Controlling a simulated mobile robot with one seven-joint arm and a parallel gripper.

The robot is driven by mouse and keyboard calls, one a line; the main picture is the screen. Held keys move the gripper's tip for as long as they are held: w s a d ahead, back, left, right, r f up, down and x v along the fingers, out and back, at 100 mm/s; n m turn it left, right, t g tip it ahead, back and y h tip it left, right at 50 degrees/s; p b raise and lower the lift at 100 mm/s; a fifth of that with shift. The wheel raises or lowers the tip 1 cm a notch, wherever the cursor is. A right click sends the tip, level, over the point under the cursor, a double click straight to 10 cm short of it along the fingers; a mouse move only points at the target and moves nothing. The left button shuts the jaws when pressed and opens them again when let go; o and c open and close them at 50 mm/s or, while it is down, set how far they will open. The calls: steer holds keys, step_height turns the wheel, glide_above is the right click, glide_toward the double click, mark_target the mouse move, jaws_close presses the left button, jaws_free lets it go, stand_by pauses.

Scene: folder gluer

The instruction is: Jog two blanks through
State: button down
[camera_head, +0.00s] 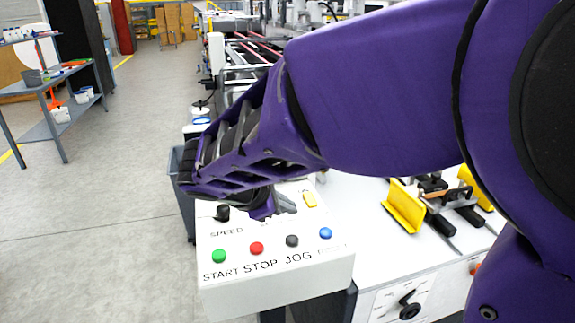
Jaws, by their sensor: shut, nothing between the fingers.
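The control panel (225,285) is a white box with labelled buttons in the lower middle. The black JOG button (292,240) sits in the front row, between the red STOP button (257,248) and a blue button (326,233) whose label is hard to read. The green START button (219,256) is at the left end of the row. My gripper (268,208) is shut and empty. It points down over the back of the panel, behind the STOP and JOG buttons. Whether it touches the panel cannot be told. I cannot make out any blanks.
A black SPEED knob (223,212) and a yellow button (310,200) are behind the row. Yellow and black tools (404,206) lie on the white surface at right. The folder gluer (265,50) extends behind my arm. Open floor (100,210) lies left.

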mark_target(290, 243)
stand_by(0.3)
steer(key=r+n+p, duration=0.1)
steer(key=n+p, duration=0.1)
steer(key=n, duration=0.4)
steer(key=r+n+p, duration=0.1)
steer(key=n, duration=0.5)
steer(key=r+n+p, duration=0.2)
steer(key=n, duration=0.5)
steer(key=shift+s+d+t+y+p, duration=0.25)
steer(key=shift+t+y+p, duration=0.05)
steer(key=shift+y, duration=0.1)
steer(key=shift+f+b, duration=2.65)
steer(key=shift+f, duration=1.85)
steer(key=shift+f, duration=0.1)
steer(key=shift+f, duration=0.3)
